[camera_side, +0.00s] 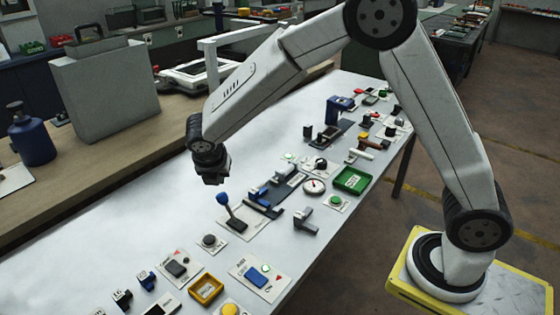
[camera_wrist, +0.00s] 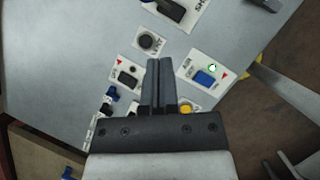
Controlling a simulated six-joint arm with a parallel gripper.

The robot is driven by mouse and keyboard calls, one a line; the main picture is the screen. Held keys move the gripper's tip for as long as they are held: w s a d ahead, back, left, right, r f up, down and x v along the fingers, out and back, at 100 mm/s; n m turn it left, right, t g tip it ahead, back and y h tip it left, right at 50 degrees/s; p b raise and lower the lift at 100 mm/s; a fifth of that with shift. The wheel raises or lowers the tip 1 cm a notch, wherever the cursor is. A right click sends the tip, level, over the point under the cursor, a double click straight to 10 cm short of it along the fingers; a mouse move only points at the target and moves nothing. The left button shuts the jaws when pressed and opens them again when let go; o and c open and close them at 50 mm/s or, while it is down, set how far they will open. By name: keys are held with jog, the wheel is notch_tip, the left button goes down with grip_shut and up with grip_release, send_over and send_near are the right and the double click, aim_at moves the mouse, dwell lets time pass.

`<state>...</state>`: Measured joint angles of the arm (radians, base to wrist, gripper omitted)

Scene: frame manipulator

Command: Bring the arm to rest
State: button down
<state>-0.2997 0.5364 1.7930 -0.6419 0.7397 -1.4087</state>
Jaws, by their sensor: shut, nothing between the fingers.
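My gripper (camera_side: 211,177) hangs above the grey table (camera_side: 150,225) in the side view, to the upper left of the blue-knobbed lever (camera_side: 223,200). It is clear of the table and touches nothing that I can see. In the wrist view my gripper (camera_wrist: 160,62) shows its two dark fingers side by side and closed together, with nothing between them. The arm is bent high, with the elbow at the top of the side view.
Below are a black round knob (camera_wrist: 149,41), a blue rocker switch panel (camera_wrist: 203,76) and a yellow button (camera_side: 230,310). A green tray (camera_side: 352,180) and small fixtures line the table's right side. A grey bin (camera_side: 103,90) stands on the bench behind. The table's left part is bare.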

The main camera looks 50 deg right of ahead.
jog(key=s+d+m+y, duration=0.2)
jog(key=s+d+m, duration=0.1)
jog(key=s+m, duration=0.7)
jog(key=s+d+f+m+y, duration=0.1)
jog(key=s+d+m, duration=0.3)
jog(key=s+m, duration=0.6)
jog(key=m+y, duration=0.1)
jog(key=m, duration=0.4)
jog(key=shift+s+d+g, duration=0.15)
jog(key=shift+d+g, duration=0.1)
jog(key=shift+g, duration=0.05)
